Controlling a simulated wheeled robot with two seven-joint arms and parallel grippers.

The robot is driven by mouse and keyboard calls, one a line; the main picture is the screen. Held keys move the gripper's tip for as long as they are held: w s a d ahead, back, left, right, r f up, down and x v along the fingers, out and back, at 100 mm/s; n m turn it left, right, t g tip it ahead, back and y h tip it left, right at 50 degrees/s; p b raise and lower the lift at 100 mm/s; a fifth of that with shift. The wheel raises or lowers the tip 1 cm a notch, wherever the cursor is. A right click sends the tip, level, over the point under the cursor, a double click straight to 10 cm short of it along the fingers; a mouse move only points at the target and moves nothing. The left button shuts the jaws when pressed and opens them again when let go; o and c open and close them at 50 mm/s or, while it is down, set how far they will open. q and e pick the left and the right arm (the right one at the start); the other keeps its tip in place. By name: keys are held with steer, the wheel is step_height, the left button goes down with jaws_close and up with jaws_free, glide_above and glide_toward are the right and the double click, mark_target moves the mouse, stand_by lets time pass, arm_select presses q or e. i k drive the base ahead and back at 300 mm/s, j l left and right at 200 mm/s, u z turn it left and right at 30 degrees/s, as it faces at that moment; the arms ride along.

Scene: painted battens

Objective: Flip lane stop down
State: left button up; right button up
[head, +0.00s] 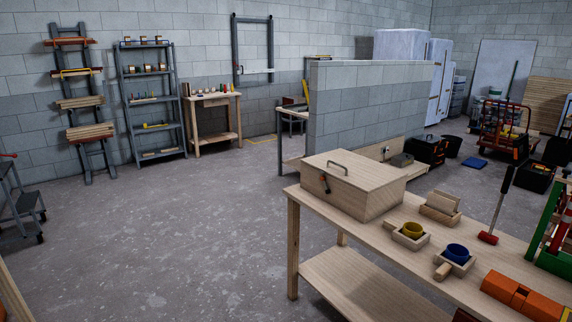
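I cannot pick out a lane stop for sure in the head view. A green and red frame (548,246) stands at the right end of the near wooden workbench (352,238), cut off by the picture's edge. It has an upright green post and slanted red and white parts; whether any part of it is a stop I cannot tell. Neither of my grippers shows in this view, so their state and distance to the bench are hidden.
The bench bears a lidded wooden box (350,187), wooden holders with a yellow cup (412,230) and a blue cup (457,253), a red-headed tool (488,238) and an orange block (522,294). A block partition (370,105) stands behind.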

mark_target(305, 87)
steer(key=i+j+u, duration=0.2)
steer(key=i+u, duration=0.2)
steer(key=i, duration=0.2)
steer(key=i+u, duration=0.4)
steer(key=i, duration=0.25)
steer(key=i+l+u, duration=0.1)
steer(key=i+u, duration=0.3)
steer(key=i, duration=0.2)
steer(key=i+z, duration=0.15)
steer(key=i, duration=0.5)
steer(key=i+j+z, duration=0.15)
steer(key=i, duration=0.45)
steer(key=i+j+z, duration=0.15)
steer(key=i, duration=0.5)
steer(key=i+l+z, duration=0.25)
steer(key=i+z, duration=0.25)
steer(key=i, duration=0.2)
steer(key=i+z, duration=0.5)
steer(key=i, duration=0.25)
steer(key=i+j+z, duration=0.3)
steer(key=i+z, duration=0.15)
steer(key=i, duration=0.3)
steer(key=i+l, duration=0.1)
steer(key=i, duration=1.2)
steer(key=l+z, duration=0.05)
steer(key=l, duration=0.05)
